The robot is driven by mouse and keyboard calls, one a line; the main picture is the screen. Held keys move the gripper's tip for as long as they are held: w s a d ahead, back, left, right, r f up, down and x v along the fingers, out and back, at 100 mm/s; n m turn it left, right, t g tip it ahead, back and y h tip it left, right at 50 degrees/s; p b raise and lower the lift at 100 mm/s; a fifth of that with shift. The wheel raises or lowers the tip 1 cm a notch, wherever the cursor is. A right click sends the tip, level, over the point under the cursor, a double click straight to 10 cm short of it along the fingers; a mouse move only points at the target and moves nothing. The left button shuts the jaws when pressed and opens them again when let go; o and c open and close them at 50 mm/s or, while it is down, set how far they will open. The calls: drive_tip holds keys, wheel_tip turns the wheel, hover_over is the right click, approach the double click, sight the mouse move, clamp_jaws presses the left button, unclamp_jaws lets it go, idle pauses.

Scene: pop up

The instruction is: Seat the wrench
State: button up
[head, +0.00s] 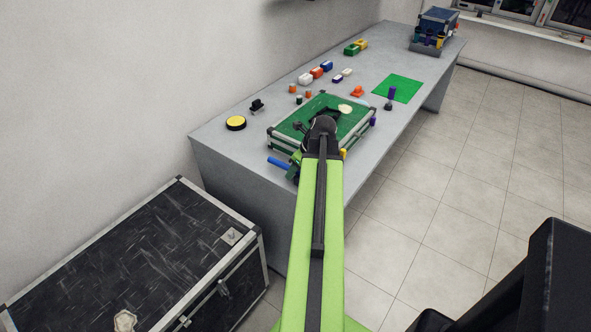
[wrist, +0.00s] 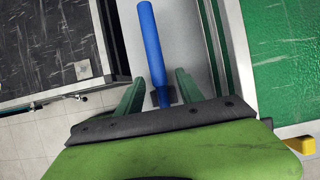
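A blue-handled tool (wrist: 152,45), probably the wrench, lies between the two green fingers of my gripper (wrist: 160,78) in the wrist view. The fingers are apart, with a gap on each side of the handle. A small dark part shows at the handle's near end; the rest is hidden behind my gripper body. In the head view the blue handle (head: 279,163) sticks out left of my gripper (head: 293,166), at the bench's near end. A green-topped case (head: 350,128) lies just beyond; it also shows at the right in the wrist view (wrist: 290,85).
A grey bench (head: 222,155) carries a yellow button (head: 236,123), several small coloured blocks, a green mat (head: 397,88) and a purple-handled item (head: 391,93). A blue box (head: 438,22) stands at the far end. A black trunk (head: 140,265) stands left on the floor.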

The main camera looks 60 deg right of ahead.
drive_tip(key=p+v, duration=1.6)
drive_tip(key=v, duration=0.1)
drive_tip(key=shift+r, duration=0.2)
